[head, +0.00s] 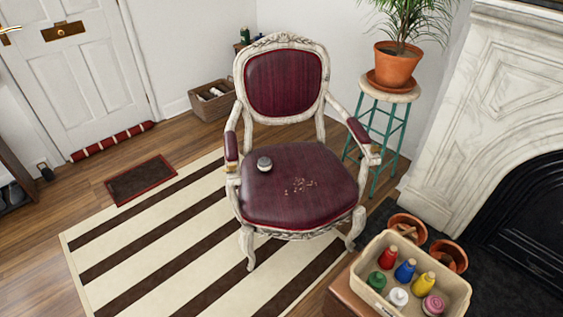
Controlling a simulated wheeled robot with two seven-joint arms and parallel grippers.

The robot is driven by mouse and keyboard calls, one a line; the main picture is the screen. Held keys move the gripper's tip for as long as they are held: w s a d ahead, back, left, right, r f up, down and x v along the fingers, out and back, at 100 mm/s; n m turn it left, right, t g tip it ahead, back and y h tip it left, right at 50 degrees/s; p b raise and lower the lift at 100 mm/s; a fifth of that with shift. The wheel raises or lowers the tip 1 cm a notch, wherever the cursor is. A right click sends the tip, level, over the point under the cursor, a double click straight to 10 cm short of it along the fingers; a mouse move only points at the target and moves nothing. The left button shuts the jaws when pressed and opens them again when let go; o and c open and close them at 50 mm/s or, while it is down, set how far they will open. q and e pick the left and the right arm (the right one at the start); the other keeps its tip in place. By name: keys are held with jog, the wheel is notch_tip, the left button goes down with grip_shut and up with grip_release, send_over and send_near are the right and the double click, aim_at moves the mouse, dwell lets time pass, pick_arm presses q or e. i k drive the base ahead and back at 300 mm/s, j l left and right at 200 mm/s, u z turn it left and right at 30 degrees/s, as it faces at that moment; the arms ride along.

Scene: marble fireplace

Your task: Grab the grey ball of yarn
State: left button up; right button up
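A small round object (264,164), grey with a paler top, sits on the dark red seat of the armchair (300,207), toward its left side by the armrest. It is the only grey ball-like thing I see, but it is too small to tell whether it is yarn. Neither of my grippers is in view.
Crumb-like bits lie mid-seat. A cream box (455,291) of several coloured items stands at the front right, beside terracotta pots (448,256). A plant stand (389,91) and marble fireplace (487,100) are right. The striped rug (140,245) is clear at left.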

aim_at(264, 164)
jog(key=i+j+z, duration=0.1)
jog(key=z, duration=0.4)
jog(key=j+z, duration=0.2)
jog(key=z, duration=0.25)
jog(key=i+j+z, duration=0.1)
jog(key=j+z, duration=0.15)
jog(key=z, duration=0.25)
jog(key=j+z, duration=0.2)
jog(key=z, duration=0.25)
